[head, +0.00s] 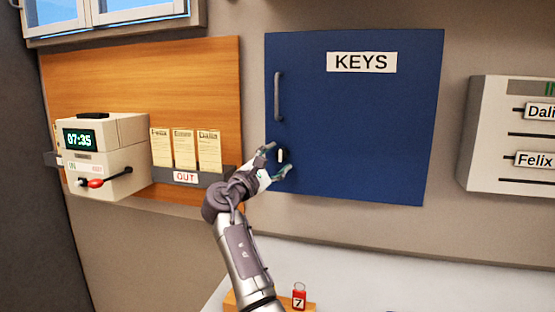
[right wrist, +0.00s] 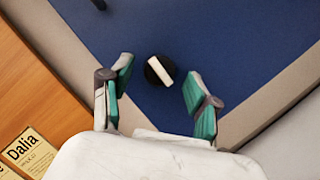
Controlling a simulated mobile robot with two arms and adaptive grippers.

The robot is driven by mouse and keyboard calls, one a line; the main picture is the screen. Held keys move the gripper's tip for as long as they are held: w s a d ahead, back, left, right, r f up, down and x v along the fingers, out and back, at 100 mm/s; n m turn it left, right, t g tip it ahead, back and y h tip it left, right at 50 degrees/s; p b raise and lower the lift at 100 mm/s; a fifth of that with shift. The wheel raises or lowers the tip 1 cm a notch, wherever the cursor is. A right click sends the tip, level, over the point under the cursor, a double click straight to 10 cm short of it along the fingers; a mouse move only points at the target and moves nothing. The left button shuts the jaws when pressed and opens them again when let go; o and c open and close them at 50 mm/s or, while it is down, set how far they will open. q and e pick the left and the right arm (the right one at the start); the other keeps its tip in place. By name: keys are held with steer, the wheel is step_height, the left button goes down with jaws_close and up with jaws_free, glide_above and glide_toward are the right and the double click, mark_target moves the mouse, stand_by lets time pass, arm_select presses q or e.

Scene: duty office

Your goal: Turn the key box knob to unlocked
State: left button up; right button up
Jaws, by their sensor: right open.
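The blue key box (head: 355,130) with a KEYS label hangs on the wall, its door shut. Its knob (right wrist: 159,71) is a round black dial with a white bar; the bar lies tilted in the right wrist view. In the head view the knob (head: 281,156) sits low on the door's left side, below the handle, with the bar about upright. My right gripper (head: 281,158) is open in front of the door, its fingers apart on both sides of the knob. In the right wrist view the fingers (right wrist: 157,92) do not touch the knob. My left gripper is not in view.
A time clock (head: 100,150) and a card rack marked OUT (head: 187,177) are on the wooden board at left. The door's grey handle (head: 278,97) is above the knob. A name rack (head: 510,135) hangs at right.

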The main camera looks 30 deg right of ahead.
steer(key=v, duration=1.1)
steer(key=shift+s+a, duration=0.1)
steer(key=shift+a, duration=0.05)
